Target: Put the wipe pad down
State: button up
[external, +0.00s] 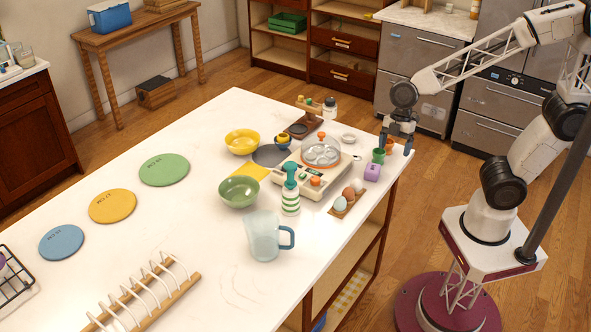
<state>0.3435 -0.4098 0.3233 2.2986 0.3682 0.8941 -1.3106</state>
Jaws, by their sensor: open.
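My gripper (397,149) points down at the island's far right edge, with its jaws open. A small purple block with a raised top (372,172) sits on the white countertop (205,215), just below and left of my gripper and apart from it. It may be the wipe pad, but it is too small to be sure. A small orange item (388,145) shows close beside the fingers; I cannot tell whether it touches them.
A green cup (378,156), a cooker with a glass-lidded pan (321,151) and a board with eggs (347,199) crowd this end. A blue-handled jug (265,237), green-striped bottle (290,192) and wooden rack (148,293) stand nearer. Faint curved marks cross the bare countertop front.

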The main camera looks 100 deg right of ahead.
aim_at(373, 168)
jog(key=w+d+f+n, duration=0.1)
jog(key=d, duration=0.1)
jog(key=w+d+f+n, duration=0.1)
jog(key=d+f, duration=0.1)
jog(key=w+d+f+n+y, duration=0.1)
jog(key=d, duration=0.1)
jog(key=shift+w+d+f+t, duration=0.2)
jog(key=shift+w+t, duration=0.1)
jog(key=shift+w, duration=0.05)
jog(key=shift+x, duration=1.3)
jog(key=shift+a, duration=0.1)
jog(key=shift+x, duration=2.6)
jog(key=shift+s, duration=0.15)
jog(key=c, duration=1.1)
